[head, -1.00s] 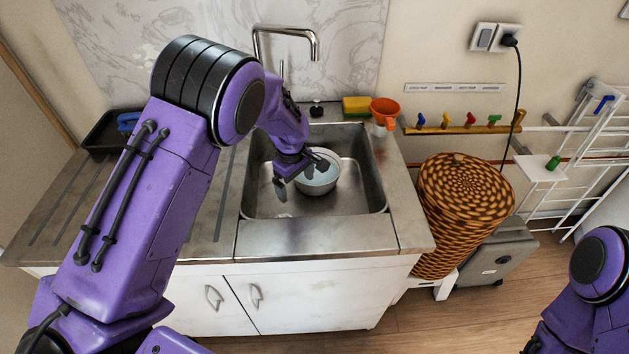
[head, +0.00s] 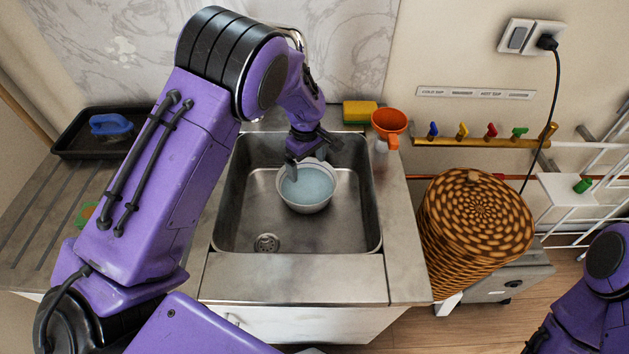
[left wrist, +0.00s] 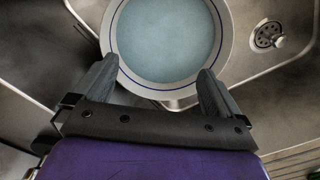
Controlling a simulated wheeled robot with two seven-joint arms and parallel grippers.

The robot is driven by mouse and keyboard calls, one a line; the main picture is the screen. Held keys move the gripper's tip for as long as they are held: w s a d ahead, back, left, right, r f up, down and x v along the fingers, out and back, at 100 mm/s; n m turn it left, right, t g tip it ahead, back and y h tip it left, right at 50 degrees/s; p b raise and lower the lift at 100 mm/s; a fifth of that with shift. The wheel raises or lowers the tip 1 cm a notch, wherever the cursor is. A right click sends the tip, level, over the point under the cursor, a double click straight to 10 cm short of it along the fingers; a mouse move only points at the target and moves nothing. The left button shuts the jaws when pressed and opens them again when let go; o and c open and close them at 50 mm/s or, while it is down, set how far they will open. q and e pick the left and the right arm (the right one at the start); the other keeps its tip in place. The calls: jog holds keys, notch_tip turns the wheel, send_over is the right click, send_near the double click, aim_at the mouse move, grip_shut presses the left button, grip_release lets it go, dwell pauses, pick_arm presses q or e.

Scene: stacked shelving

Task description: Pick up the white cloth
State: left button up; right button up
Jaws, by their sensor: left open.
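I cannot make out a white cloth in either view. A white bowl (head: 306,208) with pale blue-grey contents sits in the metal sink (head: 330,235). In the left wrist view the bowl (left wrist: 168,75) shows a thin blue line around its rim. My left gripper (head: 312,160) is open and empty at the far side of the bowl. In the left wrist view its two fingers (left wrist: 157,70) reach over the near rim, one on each side. I cannot tell whether they touch the bowl. My right gripper is out of view; only my right arm shows at the lower right.
A yellow-green sponge (head: 360,112) and an orange funnel (head: 388,122) stand behind the sink's right corner. A black tray (head: 80,145) with a blue brush (head: 110,125) lies at the back left. A woven basket (head: 475,225) stands right of the counter. The sink floor before the bowl is clear.

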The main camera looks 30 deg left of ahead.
pick_arm(q)
jog(key=p, duration=0.1)
send_over(306, 187)
jog(key=s, duration=0.1)
notch_tip(306, 187, down, 4)
jog(key=shift+s+f, duration=0.1)
jog(key=shift+f, duration=0.1)
jog(key=f, duration=0.2)
jog(key=w+f+p, duration=0.1)
jog(key=f, duration=0.2)
jog(key=shift+s, duration=0.15)
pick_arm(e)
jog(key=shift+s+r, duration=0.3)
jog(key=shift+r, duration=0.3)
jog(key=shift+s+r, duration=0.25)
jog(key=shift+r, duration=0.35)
pick_arm(q)
jog(key=c, duration=1.2)
jog(key=shift+c, duration=0.2)
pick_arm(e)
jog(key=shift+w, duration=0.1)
pick_arm(q)
jog(key=shift+r, duration=0.15)
